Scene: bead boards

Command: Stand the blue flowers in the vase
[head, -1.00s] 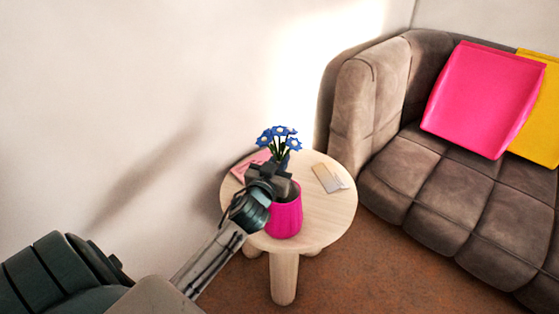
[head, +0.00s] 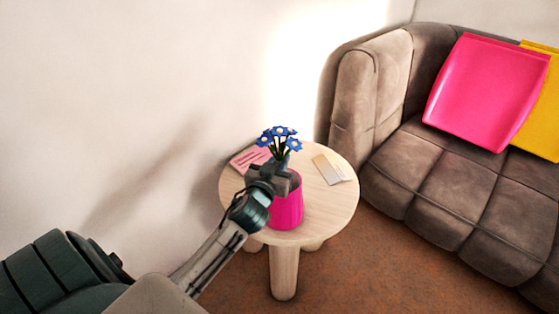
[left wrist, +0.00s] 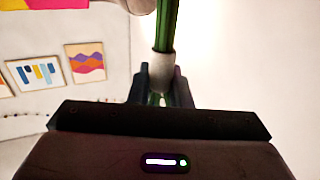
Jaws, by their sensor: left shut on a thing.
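The blue flowers (head: 279,136) are a small upright bunch with green stems. My left gripper (head: 285,178) is shut on the bunch, and the flower heads stand above it. In the left wrist view, the fingers (left wrist: 161,88) close around a white band on the green stems (left wrist: 165,25). A ribbed magenta pot, which looks like the vase (head: 288,212), stands upright on the round table. My gripper covers part of its rim in the head view. The lower stem ends are hidden, so I cannot tell whether they are inside the vase. My right gripper is not in view.
The pale wooden round table (head: 330,212) also holds a pink card or booklet (head: 246,159) and a cream-and-grey flat item (head: 328,169). A brown sofa (head: 415,185) with a pink cushion (head: 485,92) stands at right. A white wall rises behind.

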